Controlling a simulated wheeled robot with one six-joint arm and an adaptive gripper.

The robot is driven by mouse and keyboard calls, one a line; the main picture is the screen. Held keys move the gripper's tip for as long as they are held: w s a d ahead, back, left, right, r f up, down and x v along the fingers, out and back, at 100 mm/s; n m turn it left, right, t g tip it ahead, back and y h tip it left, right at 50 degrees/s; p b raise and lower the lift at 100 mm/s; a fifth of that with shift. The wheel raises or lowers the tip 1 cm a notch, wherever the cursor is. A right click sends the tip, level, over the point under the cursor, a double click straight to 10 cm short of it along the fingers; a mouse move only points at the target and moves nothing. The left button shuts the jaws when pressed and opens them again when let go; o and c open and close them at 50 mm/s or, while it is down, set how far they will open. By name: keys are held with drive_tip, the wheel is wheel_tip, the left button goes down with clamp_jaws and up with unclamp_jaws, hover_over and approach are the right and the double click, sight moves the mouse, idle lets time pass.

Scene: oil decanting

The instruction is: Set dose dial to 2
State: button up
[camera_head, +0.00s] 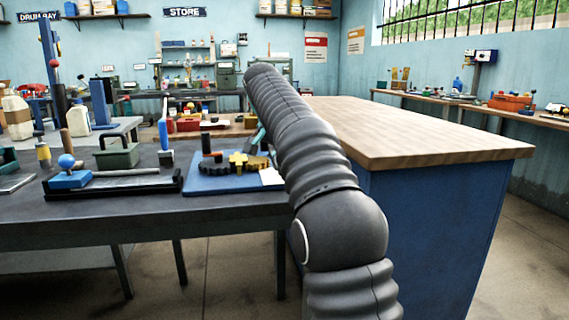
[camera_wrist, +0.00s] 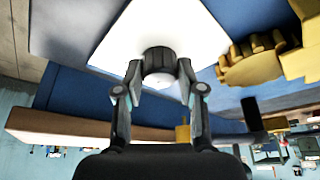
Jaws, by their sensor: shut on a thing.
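The dose dial (camera_wrist: 158,56) is a small round knob, grey and white, in the upper middle of the wrist view. It is set against a white plate (camera_wrist: 165,22). My gripper (camera_wrist: 159,71) has one fingertip on each side of the dial and is shut on it. Any numbers or pointer on the dial cannot be read. In the head view the white plate (camera_head: 271,178) shows at the right edge of the blue base (camera_head: 212,185). The dial and most of my gripper are hidden there behind my arm.
A yellow-gold toothed part (camera_wrist: 252,65) is close to the right of my gripper in the wrist view. A green box with a handle (camera_head: 117,155) and a blue ball-topped piece (camera_head: 68,173) stand left on the dark table. A wood-topped counter (camera_head: 420,130) is at right, its top clear.

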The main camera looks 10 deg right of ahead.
drive_tip(key=shift+m, duration=0.4)
drive_tip(key=o, duration=1.1)
drive_tip(key=shift+o, duration=0.2)
drive_tip(key=shift+r, duration=0.1)
drive_tip(key=shift+v, duration=2.45)
drive_tip(key=s+a, duration=0.8)
drive_tip(key=a, duration=0.1)
